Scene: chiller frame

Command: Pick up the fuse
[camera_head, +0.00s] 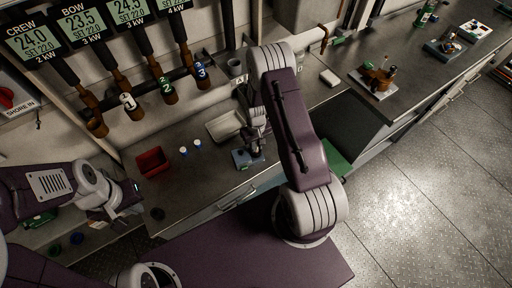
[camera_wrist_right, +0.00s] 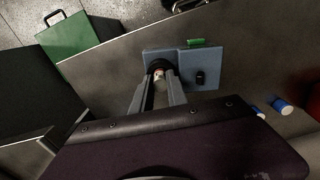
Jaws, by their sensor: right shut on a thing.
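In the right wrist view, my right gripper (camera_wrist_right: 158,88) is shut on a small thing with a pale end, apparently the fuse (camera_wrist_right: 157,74). It sits at a round black collar on a blue-grey block (camera_wrist_right: 217,58); the fingers hide most of it, and I cannot tell whether it is still seated. In the head view the right gripper (camera_head: 256,150) is over the same block (camera_head: 242,160).
A red bin (camera_head: 152,162) and a pale tray (camera_head: 224,125) stand on the metal counter (camera_head: 190,190). Numbered hoses and readouts line the wall. The block has a green tab (camera_wrist_right: 196,42) and a black knob (camera_wrist_right: 200,77). A green case (camera_wrist_right: 70,38) is on the floor side.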

